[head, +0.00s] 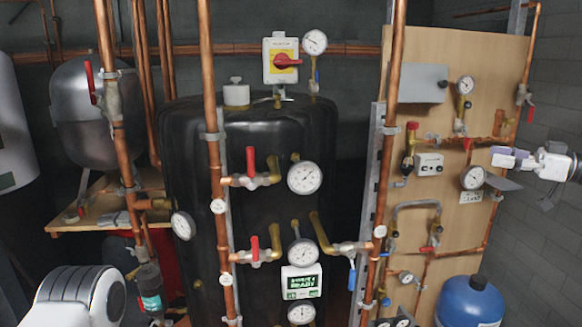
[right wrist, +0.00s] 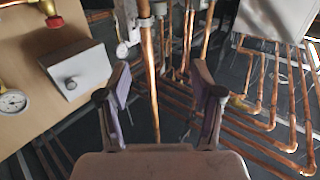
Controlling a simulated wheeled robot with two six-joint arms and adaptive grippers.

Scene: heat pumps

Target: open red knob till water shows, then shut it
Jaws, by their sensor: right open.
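Several red-handled fittings show in the head view, and I cannot tell which one the task means. A small red knob (head: 412,126) tops a brass fitting on the wooden board. Red levers (head: 250,160) (head: 255,248) stand on the valves before the black tank. A red rotary switch (head: 287,61) sits on a yellow plate. My right gripper (head: 503,158) is at the board's right side, apart from these fittings. In the right wrist view its fingers (right wrist: 160,85) are spread and empty, and a red fitting (right wrist: 55,21) shows at upper left. No water is visible. My left gripper is not in view.
The wooden board (head: 460,60) carries gauges, pipes and a grey box (head: 423,84). A vertical copper pipe (head: 393,70) runs along its left edge. A blue vessel (head: 470,303) stands below. The wrist view shows a box with a dial (right wrist: 84,72) and many copper pipes.

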